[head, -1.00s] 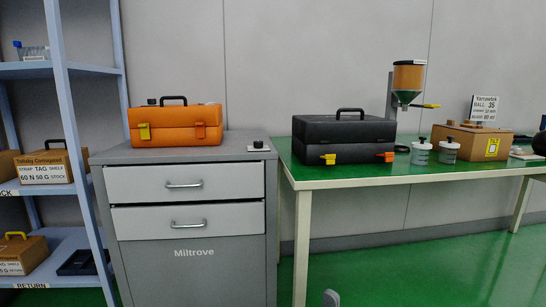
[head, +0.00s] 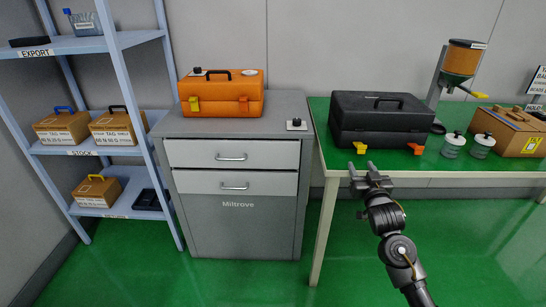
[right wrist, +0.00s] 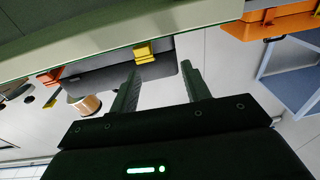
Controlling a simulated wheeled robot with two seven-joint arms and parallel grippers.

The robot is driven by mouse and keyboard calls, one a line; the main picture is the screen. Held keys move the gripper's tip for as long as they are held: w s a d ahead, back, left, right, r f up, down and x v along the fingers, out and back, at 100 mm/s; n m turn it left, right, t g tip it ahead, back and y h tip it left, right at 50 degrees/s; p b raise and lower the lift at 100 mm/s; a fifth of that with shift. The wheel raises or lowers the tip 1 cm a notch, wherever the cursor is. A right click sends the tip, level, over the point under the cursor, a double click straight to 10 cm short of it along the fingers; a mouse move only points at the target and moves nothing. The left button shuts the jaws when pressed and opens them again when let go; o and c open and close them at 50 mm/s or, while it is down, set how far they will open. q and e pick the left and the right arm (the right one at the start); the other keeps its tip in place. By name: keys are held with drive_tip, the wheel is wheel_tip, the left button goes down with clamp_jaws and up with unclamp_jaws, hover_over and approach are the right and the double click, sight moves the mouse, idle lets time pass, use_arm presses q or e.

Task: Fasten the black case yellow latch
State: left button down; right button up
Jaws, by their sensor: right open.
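The black case (head: 378,115) stands closed on the green table, with its handle on top. Its yellow latch (head: 360,147) is at the left of its front face and hangs at an outward angle. An orange latch (head: 416,149) is at the right of the same face. My right gripper (head: 369,167) is open and empty, just in front of and below the yellow latch, apart from it. In the right wrist view, the yellow latch (right wrist: 145,52) shows beyond the open fingers (right wrist: 160,82). My left gripper is not in view.
The green table's front edge (head: 470,174) is close to my right gripper. An orange case (head: 221,95) stands on the grey cabinet (head: 240,220) to the left. Jars (head: 453,145), a hopper (head: 463,58) and a cardboard box (head: 508,130) are right of the black case.

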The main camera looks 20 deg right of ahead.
sight(362, 152)
drive_tip(key=shift+m+g+h, duration=0.3)
drive_tip(key=shift+m+g, duration=0.1)
drive_tip(key=shift+g, duration=0.1)
drive_tip(key=x, duration=0.3)
drive_tip(key=d+x, duration=0.1)
drive_tip(key=x, duration=0.3)
drive_tip(key=d+x, duration=0.1)
drive_tip(key=x, duration=0.3)
drive_tip(key=shift+s+d, duration=0.2)
drive_tip(key=shift+s, duration=0.2)
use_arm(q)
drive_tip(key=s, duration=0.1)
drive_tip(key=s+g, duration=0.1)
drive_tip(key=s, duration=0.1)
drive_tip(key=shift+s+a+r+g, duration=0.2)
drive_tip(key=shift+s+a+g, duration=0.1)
use_arm(e)
drive_tip(key=shift+w+d, duration=0.1)
drive_tip(key=shift+w, duration=0.25)
